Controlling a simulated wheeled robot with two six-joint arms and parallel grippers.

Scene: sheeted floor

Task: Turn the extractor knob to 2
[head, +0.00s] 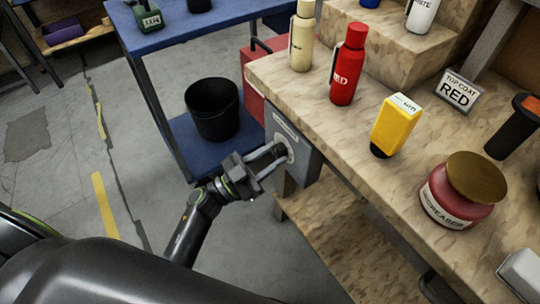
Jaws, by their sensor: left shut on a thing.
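The extractor knob (285,151) sits on the front of a grey box (304,160) fixed at the workbench's left corner, under the top. My left gripper (280,154) reaches the box from the left, with its fingers shut on the knob. The fingers cover much of the knob, and its setting cannot be read. A small pale label (286,126) is on the box above the knob; its text is too small to read. My right gripper is not in view.
The wooden workbench (300,88) holds a cream bottle (302,40), a red bottle (347,65), a yellow container (394,125), a red jar (455,200) and a sign (458,92). A blue cart (168,37) with a black bin (212,110) stands behind my left arm.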

